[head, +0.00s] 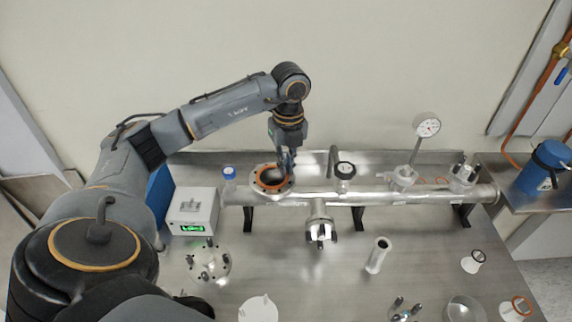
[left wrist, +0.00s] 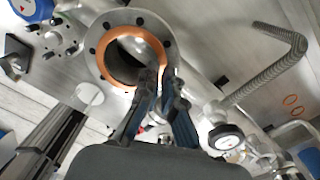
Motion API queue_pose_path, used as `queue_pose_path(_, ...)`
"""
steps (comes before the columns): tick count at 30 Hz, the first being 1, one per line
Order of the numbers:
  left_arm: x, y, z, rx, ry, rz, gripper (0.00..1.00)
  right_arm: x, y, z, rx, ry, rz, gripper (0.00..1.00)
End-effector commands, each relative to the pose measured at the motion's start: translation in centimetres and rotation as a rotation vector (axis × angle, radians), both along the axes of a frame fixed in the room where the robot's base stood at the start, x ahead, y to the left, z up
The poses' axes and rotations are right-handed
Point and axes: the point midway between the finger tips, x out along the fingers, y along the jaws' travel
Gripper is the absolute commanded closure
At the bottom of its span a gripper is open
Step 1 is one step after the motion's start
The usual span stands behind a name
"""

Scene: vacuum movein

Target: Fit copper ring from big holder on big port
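The copper ring (head: 262,184) is at the big port (head: 256,190), an upward-facing flange at the left end of the steel pipe. In the left wrist view the ring (left wrist: 124,34) circles the dark bore on the bolt-holed flange (left wrist: 94,68). I cannot tell if it lies fully flat. My left gripper (head: 286,174) is at the ring's right side from above. In the left wrist view its fingertips (left wrist: 159,76) are close together astride the ring's band, seemingly shut on it. The fingers hide that part of the ring. A pale bare disc (head: 258,308), perhaps the big holder, stands at the front.
A valve (head: 345,171) and a gauge (head: 426,127) rise along the pipe. Another copper ring (head: 520,305) sits at front right.

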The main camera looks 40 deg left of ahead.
Motion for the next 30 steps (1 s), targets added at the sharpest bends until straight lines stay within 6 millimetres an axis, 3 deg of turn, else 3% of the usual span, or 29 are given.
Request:
queue_pose_path(9, -0.1, 0.0, -0.3, 0.000, 0.006, -0.001, 1.00, 0.0, -0.2, -0.1, -0.003, 0.000, 0.001, 0.60)
queue_pose_path(14, -0.1, -0.1, -0.3, 0.000, 0.008, -0.002, 0.68, 0.0, -0.3, -0.1, -0.004, 0.000, 0.002, 0.60)
queue_pose_path(25, -0.1, -0.1, -0.1, 0.000, 0.005, -0.002, 0.68, 0.0, -0.5, -0.1, -0.005, 0.000, 0.001, 0.60)
queue_pose_path(30, 0.1, -0.1, 1.9, -0.002, 0.001, -0.001, 0.68, 0.0, -0.3, 0.0, -0.004, 0.000, 0.001, 0.60)
